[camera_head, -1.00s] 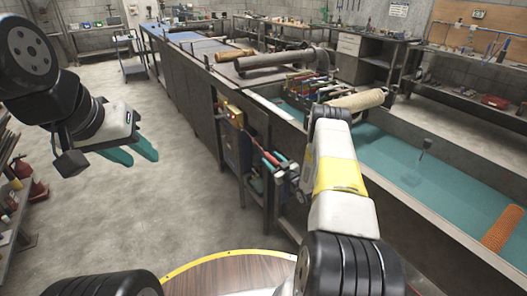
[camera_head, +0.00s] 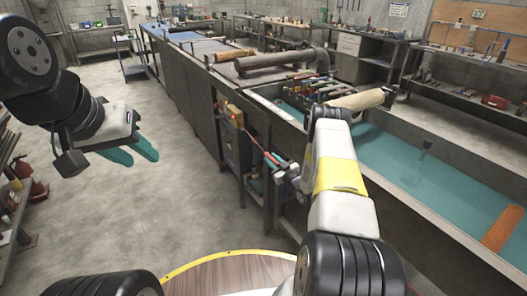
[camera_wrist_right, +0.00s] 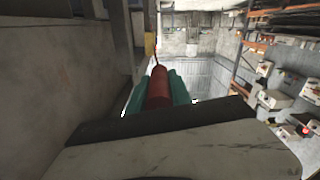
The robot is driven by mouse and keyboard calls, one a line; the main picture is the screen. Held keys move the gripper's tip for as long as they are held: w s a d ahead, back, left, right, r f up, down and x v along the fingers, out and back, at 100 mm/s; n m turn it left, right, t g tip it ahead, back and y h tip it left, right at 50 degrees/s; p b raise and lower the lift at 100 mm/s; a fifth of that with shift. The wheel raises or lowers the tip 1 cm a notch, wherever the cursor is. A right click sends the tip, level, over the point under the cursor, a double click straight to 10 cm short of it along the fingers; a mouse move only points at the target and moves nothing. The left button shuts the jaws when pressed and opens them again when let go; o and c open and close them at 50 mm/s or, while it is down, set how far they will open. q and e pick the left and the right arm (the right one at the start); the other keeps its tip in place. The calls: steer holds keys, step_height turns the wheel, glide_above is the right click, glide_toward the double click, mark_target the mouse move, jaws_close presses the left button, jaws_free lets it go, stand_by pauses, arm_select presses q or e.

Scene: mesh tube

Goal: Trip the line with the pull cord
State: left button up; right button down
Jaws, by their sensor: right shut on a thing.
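The pull cord's red handle (camera_wrist_right: 158,92) is between the teal fingers of my right gripper (camera_wrist_right: 162,84), which is shut on it. A thin red cord (camera_wrist_right: 155,58) runs up from the handle in the right wrist view. In the head view the cord (camera_head: 261,147) slants from near a small yellow box (camera_head: 233,110) to my right gripper (camera_head: 282,168). The far ends of the right fingers are partly hidden there. My left gripper (camera_head: 144,157) is open and empty over the floor at the left, far from the cord.
Pipes (camera_head: 275,62) and a cream roll (camera_head: 352,102) lie on top. Free concrete floor (camera_head: 190,200) lies between my arms.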

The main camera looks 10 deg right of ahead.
stand_by(0.8)
steer(key=shift+s+a, duration=0.3)
steer(key=shift+a, duration=0.5)
steer(key=shift+s+a, duration=0.3)
steer(key=shift+a, duration=0.45)
steer(key=shift+s+a, duration=0.3)
steer(key=shift+a, duration=0.5)
steer(key=c, duration=1.2)
jaws_free()
steer(key=shift+o, duration=0.2)
steer(key=shift+s, duration=0.1)
steer(key=v, duration=0.7)
steer(key=shift+s+d, duration=0.15)
steer(key=shift+s, duration=0.2)
steer(key=v, duration=0.9)
